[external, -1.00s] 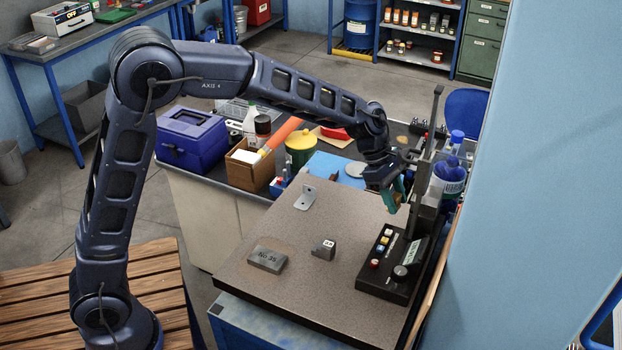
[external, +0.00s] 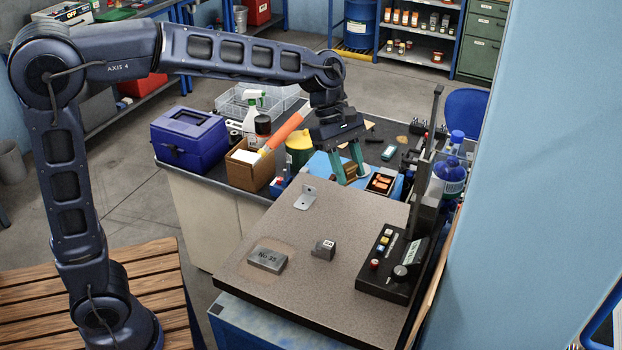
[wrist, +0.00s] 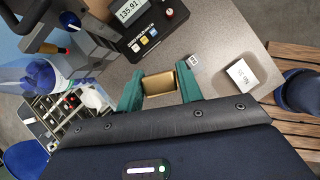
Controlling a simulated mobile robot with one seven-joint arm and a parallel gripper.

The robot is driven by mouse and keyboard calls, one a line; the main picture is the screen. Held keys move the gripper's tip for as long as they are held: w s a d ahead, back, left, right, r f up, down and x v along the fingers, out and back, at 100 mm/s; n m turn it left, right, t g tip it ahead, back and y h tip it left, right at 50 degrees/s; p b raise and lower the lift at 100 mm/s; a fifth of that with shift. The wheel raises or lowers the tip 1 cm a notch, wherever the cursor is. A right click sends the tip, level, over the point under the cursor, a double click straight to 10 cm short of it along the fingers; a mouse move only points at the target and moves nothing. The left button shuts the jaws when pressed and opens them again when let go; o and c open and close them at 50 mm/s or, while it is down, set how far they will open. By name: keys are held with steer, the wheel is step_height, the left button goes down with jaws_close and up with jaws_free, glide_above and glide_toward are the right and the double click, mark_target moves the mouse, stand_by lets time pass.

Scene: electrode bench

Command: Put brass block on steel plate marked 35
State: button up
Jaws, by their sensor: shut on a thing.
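My gripper (external: 350,174) is over the far edge of the granite slab, above the clutter behind it, with its green fingers pointing down. In the wrist view my gripper (wrist: 160,90) is shut on the brass block (wrist: 160,83), which sits between the two fingers.
The granite slab (external: 300,285) also carries a small marked grey block (external: 323,250) right of the plate, a metal bracket (external: 305,198) at the far left, and a black gauge unit (external: 388,285) with a tall post at right.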

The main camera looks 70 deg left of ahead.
steer(key=s+d+r+m+g, duration=0.1)
steer(key=s+r+m, duration=0.15)
steer(key=s, duration=0.65)
steer(key=s+d+r+m+g, duration=0.1)
steer(key=s+r+m, duration=0.15)
steer(key=s, duration=0.75)
glide_toward(270, 265)
steer(key=shift+n, duration=0.4)
steer(key=x, duration=0.5)
steer(key=shift+f, duration=0.15)
steer(key=shift+f, duration=0.1)
steer(key=o, duration=1.2)
steer(key=shift+a, duration=0.1)
